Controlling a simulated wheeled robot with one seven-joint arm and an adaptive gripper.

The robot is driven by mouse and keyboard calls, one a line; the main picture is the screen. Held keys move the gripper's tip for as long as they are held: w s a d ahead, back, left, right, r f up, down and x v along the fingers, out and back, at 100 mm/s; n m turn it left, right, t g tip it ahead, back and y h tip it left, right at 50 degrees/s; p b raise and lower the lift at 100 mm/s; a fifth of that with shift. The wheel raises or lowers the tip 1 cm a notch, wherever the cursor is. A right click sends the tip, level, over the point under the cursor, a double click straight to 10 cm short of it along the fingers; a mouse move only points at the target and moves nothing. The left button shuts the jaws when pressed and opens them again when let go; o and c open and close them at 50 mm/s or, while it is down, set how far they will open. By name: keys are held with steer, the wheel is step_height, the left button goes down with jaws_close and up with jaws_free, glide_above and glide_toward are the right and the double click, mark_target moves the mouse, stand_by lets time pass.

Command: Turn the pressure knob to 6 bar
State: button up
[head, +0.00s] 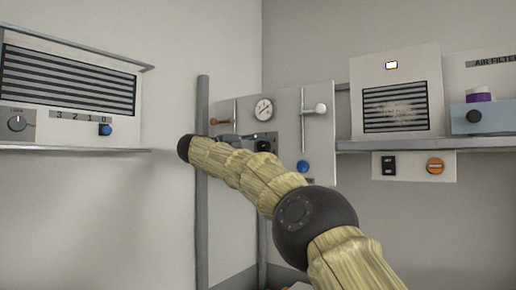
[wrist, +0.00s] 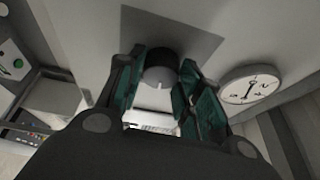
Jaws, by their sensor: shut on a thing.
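The pressure knob (wrist: 157,77) is a dark round knob with a pale pointer mark, on a grey patch of the panel in the wrist view. My gripper (wrist: 160,72) has its green-padded fingers on both sides of the knob and is shut on it. In the head view the dark knob (head: 264,145) shows beyond my arm, which hides much of the gripper. The round white pressure gauge (head: 263,110) sits above it on the panel. The gauge (wrist: 250,85) is right of the fingers in the wrist view. Its needle shows, but its numbers are too small to read.
The white panel (head: 289,110) also carries a white-knobbed lever (head: 320,109), an orange-brown-ended lever (head: 213,121) and a blue button (head: 302,167). A grey post (head: 203,230) stands left of it. Shelves with equipment are on both sides.

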steer(key=m+y, duration=0.1)
steer(key=m, duration=0.2)
steer(key=shift+g, duration=0.4)
steer(key=shift+m+y, duration=1)
steer(key=shift+m, duration=1)
steer(key=o, duration=1)
steer(key=shift+r, duration=0.1)
steer(key=shift+s+r, duration=0.1)
steer(key=v, duration=0.7)
steer(key=shift+s+a, duration=0.15)
